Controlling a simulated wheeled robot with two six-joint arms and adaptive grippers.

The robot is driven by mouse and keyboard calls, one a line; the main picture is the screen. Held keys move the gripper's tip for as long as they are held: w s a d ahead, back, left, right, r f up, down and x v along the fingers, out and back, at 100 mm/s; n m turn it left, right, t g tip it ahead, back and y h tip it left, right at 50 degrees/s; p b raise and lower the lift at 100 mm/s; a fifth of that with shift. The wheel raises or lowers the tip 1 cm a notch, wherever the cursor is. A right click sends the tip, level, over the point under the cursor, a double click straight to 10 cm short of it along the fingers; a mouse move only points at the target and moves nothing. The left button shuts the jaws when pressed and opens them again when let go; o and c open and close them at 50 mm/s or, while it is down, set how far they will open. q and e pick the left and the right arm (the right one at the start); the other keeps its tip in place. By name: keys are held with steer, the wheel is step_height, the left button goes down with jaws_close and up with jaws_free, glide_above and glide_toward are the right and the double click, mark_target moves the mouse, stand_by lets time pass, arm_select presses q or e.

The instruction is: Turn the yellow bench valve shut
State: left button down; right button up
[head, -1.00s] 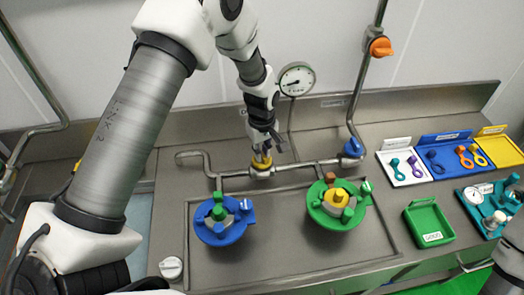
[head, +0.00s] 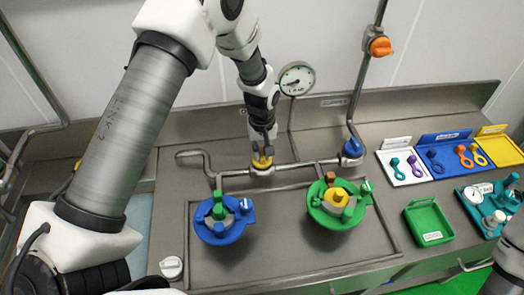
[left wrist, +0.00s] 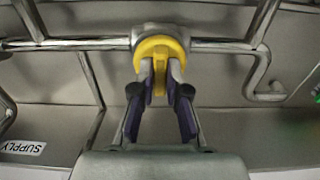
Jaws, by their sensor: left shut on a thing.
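The yellow bench valve (head: 262,163) sits on the metal pipe along the back of the bench. In the left wrist view its round yellow body (left wrist: 158,50) is on the pipe, and its handle is between my fingers. My left gripper (head: 263,154) comes down from above and is shut on the valve's handle. In the left wrist view its two fingertips (left wrist: 160,75) press on the handle from both sides, so part of it is hidden. Only a piece of my right arm shows at the right edge of the head view; its gripper is out of frame.
A blue valve (head: 352,148) is further right on the same pipe, and an orange valve (head: 380,46) is on the upright pipe. A pressure gauge (head: 297,79) stands behind. Blue (head: 221,229) and green (head: 330,217) round units stand in front. A green tray (head: 428,222) is at right.

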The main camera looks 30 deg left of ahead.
mark_target(262, 153)
arm_select(q)
steer(key=shift+s+f, duration=0.15)
steer(key=shift+f, duration=0.05)
steer(key=c, duration=1.2)
jaws_free()
steer(key=shift+r, duration=0.1)
step_height(262, 153, up, 12)
steer(key=shift+f, duration=0.1)
steer(key=shift+w, duration=0.2)
steer(key=shift+s, duration=0.1)
